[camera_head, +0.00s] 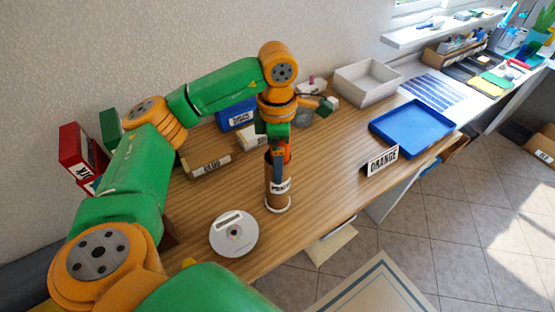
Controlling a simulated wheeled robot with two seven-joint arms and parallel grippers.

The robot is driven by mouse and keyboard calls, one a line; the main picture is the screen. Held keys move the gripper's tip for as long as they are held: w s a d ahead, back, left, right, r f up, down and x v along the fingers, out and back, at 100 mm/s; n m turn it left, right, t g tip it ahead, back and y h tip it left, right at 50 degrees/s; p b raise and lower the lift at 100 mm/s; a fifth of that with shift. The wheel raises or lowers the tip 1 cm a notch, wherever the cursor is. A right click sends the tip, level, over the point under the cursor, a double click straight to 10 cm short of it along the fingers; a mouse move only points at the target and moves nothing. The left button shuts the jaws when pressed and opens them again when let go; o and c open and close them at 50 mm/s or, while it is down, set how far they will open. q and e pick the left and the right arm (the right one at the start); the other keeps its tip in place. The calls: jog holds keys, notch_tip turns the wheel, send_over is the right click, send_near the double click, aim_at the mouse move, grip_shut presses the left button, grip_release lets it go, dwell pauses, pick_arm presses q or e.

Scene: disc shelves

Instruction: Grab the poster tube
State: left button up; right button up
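The poster tube (277,203) is a brown cylinder with a white label and a pale bottom rim. It stands upright on the wooden table, near the front edge. My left gripper (279,168) points straight down at the tube's upper part. One dark finger with orange parts shows in front of the tube, overlapping its top and reaching to the label. The other finger is hidden, so I cannot tell whether the gripper is shut on the tube. My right gripper is not in view.
A white disc (234,243) lies left of the tube. A cylinder labelled like GLUE (207,165) lies behind it. An ORANGE sign (382,160), a blue tray (411,128) and a white box (367,86) are to the right. Bare table lies between tube and sign.

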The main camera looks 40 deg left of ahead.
pick_arm(q)
jog(key=shift+f, duration=0.15)
grip_shut()
dwell(0.4)
